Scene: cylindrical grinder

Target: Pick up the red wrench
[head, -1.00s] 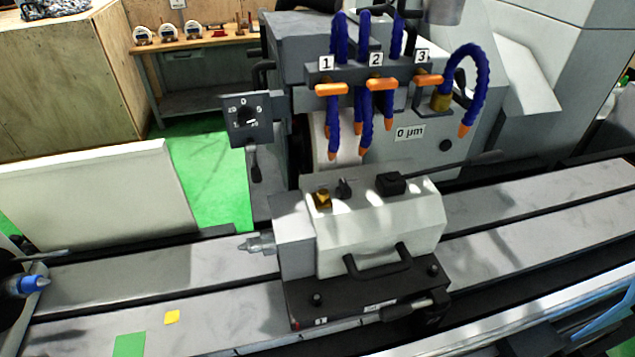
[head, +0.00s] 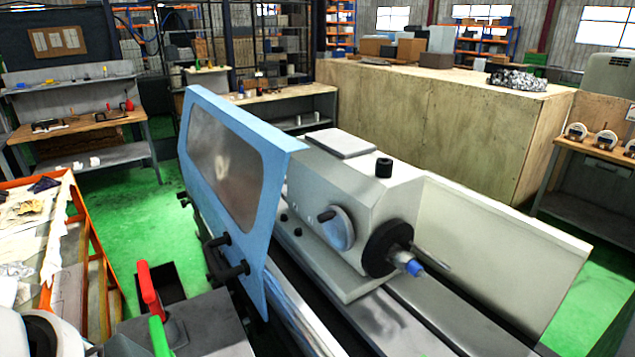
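A long red piece (head: 149,290) stands tilted at the lower left of the head view, beside a dark open box. A similar green piece (head: 159,337) is just in front of it, cut by the bottom edge. I cannot tell whether the red piece is the red wrench or a handle. No other clear wrench shape shows. Neither of my grippers is in view.
The grinder's headstock (head: 350,215) and blue guard door (head: 235,180) fill the middle. An orange-framed cart (head: 95,235) with cloth stands at left. A workbench (head: 75,125) with small items is behind. Green floor (head: 135,205) between them is clear.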

